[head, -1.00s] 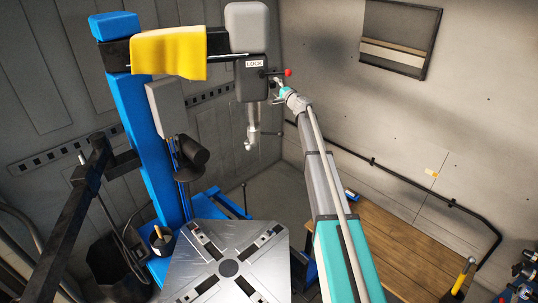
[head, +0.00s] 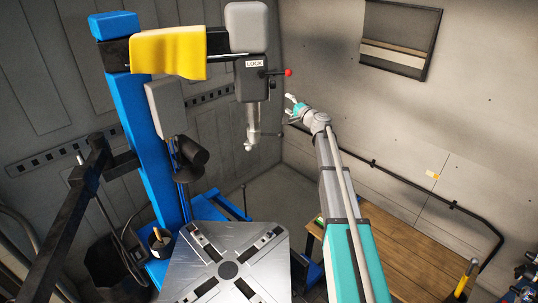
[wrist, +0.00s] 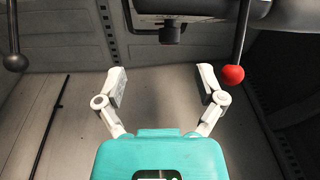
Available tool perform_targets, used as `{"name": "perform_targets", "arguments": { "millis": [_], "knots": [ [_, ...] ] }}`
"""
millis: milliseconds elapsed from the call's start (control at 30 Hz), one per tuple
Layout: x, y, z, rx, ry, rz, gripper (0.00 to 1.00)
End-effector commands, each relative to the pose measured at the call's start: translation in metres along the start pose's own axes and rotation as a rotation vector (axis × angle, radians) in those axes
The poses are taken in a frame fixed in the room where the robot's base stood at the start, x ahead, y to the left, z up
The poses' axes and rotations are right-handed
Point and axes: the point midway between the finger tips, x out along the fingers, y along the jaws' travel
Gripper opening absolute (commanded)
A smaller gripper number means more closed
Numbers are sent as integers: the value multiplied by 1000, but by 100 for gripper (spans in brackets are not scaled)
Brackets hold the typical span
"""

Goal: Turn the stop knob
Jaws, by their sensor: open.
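My gripper (head: 288,108) is open and empty, in the air to the right of the tyre machine's head. In the wrist view, its two white fingers (wrist: 161,82) stand wide apart with nothing between them. A lever with a red ball (head: 288,72) sticks out beside the LOCK label; in the wrist view the red ball (wrist: 232,76) is just right of the right finger, apart from it. A dark knob-like part (wrist: 172,32) hangs under the head, above the gap. A black ball (wrist: 15,62) shows at far left. I cannot tell which is the stop knob.
The grey machine head (head: 252,78) sits on an arm from the blue column (head: 150,130), with a metal tool foot (head: 252,125) below it. The metal turntable (head: 222,240) is lower down. A wooden bench (head: 400,260) stands at right.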

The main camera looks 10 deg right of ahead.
Motion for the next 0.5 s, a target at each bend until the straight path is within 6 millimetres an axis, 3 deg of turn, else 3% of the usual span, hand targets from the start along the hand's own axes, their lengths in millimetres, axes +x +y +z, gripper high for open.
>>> {"name": "perform_targets", "arguments": {
  "millis": [500],
  "knots": [
    [-24,31,64,-123,-143,111,88]
  ]
}}
